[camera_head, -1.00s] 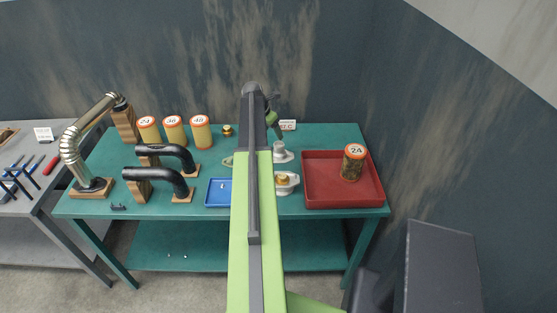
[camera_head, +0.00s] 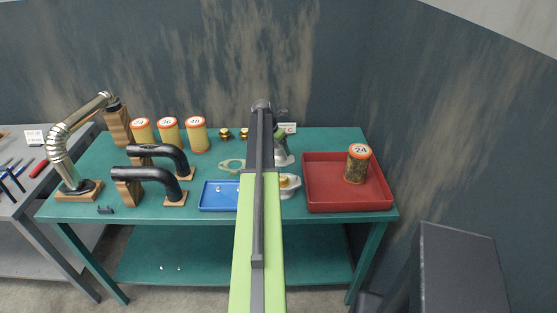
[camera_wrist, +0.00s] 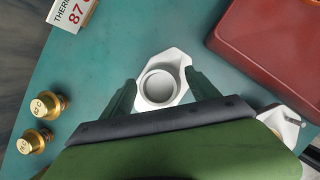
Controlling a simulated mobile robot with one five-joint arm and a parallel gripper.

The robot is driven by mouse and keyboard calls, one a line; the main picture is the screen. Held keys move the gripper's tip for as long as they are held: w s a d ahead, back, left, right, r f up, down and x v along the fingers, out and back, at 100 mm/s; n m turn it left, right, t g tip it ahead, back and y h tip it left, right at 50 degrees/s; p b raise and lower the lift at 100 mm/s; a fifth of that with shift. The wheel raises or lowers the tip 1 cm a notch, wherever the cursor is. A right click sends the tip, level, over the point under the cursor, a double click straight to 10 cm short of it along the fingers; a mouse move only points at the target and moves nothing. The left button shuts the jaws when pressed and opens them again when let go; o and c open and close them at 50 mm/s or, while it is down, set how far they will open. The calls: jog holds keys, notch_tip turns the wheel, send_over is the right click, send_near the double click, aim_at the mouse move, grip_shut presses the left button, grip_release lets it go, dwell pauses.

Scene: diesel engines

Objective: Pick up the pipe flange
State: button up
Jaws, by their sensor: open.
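The pipe flange (camera_wrist: 160,88) is a pale grey piece with a round raised neck and two ears. In the wrist view it stands on the green table between my gripper's (camera_wrist: 160,78) two dark fingers. The fingers are open, one on each side of it; I cannot tell whether they touch it. In the head view my gripper (camera_head: 280,142) is over the flange (camera_head: 284,160), hiding much of it behind the arm.
A pale housing with a brass part (camera_head: 290,186) stands just in front. A blue tray (camera_head: 215,208), a flat greenish gasket (camera_head: 231,165) and brass thermostats (camera_wrist: 45,105) lie to the left.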

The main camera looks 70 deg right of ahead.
jog(key=shift+c, duration=0.4)
grip_shut()
jog(key=shift+r, duration=0.1)
